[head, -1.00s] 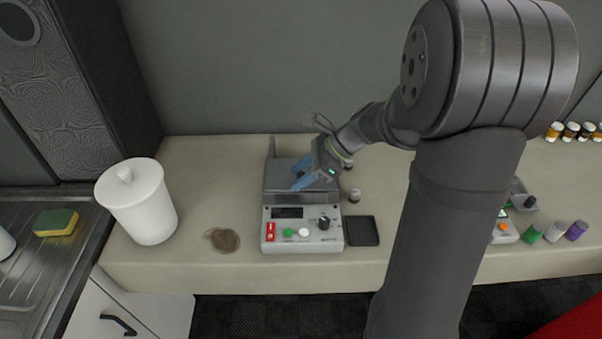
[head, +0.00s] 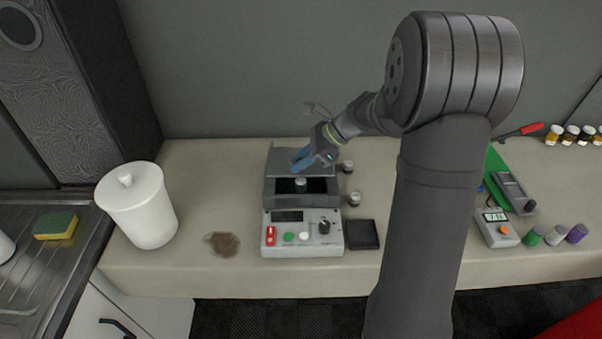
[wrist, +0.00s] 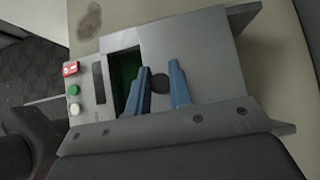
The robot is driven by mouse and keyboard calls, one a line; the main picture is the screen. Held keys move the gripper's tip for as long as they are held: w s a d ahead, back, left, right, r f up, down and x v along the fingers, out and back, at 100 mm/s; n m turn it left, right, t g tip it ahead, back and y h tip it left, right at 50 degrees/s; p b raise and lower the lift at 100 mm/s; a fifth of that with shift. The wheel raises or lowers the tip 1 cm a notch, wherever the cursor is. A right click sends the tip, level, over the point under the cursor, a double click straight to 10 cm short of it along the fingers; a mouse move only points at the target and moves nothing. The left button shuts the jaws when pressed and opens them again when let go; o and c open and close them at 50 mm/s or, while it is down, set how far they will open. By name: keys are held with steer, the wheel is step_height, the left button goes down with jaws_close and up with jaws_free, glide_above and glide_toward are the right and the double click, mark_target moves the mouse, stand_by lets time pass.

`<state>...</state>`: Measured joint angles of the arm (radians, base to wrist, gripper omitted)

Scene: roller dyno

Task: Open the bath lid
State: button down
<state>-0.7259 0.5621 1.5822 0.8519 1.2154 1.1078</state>
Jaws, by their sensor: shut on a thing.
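The bath is a grey box (head: 268,198) with a front panel of buttons and a dial. Its flat grey lid (head: 281,157) sits slid toward the back wall, leaving a dark opening (head: 323,187) at the front. A small pale round item (head: 300,183) shows in that opening. My gripper (head: 302,160) is over the lid, its blue fingers shut on the lid's knob. In the wrist view the dark round knob (wrist: 159,83) is between the two fingers, with the lid (wrist: 200,45) under them and the dark green opening (wrist: 124,68) beside them.
Two small jars (head: 354,198) stand right of the bath, and a black square pad (head: 363,234) lies at its front right. A white lidded pot (head: 137,208) and a brown stain (head: 222,243) are to the left. A small meter (head: 497,230) and several coloured caps are farther right.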

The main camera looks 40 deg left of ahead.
mark_target(288, 160)
steer(key=shift+w+a, duration=1.3)
steer(key=c, duration=1.3)
jaws_free()
steer(key=v, duration=1.7)
steer(key=shift+r, duration=0.2)
steer(key=shift+d, duration=0.1)
steer(key=x, duration=1.7)
steer(key=shift+s+f, duration=0.1)
steer(key=shift+f, duration=0.15)
